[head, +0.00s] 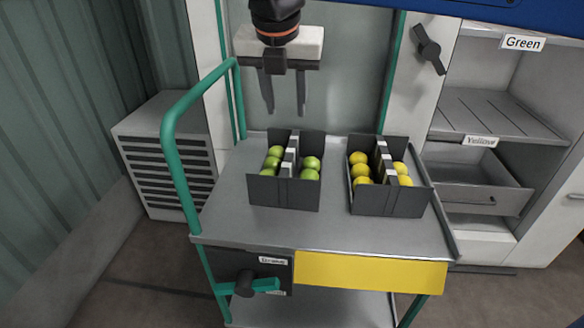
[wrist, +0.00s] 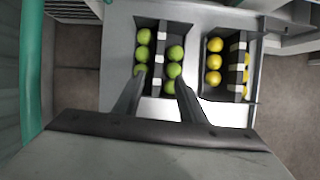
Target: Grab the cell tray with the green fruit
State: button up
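The cell tray with green fruit (head: 284,193) is a dark grey box on the left of the cart top. It has a middle divider with pale blocks, and green fruit lies on both sides. In the wrist view the green tray (wrist: 160,24) is straight ahead, between and beyond the fingertips. A like tray with yellow fruit (head: 388,202) stands to its right, also in the wrist view (wrist: 228,98). My gripper (head: 285,108) is open and empty, pointing down above and behind the green tray in the head view, apart from it.
The cart's grey top (head: 330,233) is bare in front of the trays. A green handrail (head: 172,150) rises at its left. Shelves labelled "Green" (head: 523,42) and "Yellow" (head: 480,141) stand at the right. A slatted grey unit (head: 165,165) is behind left.

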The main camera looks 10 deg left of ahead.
send_near(290, 151)
jog(key=x, duration=0.5)
jog(key=shift+w+a, duration=0.1)
jog(key=shift+x, duration=2.8)
grip_shut()
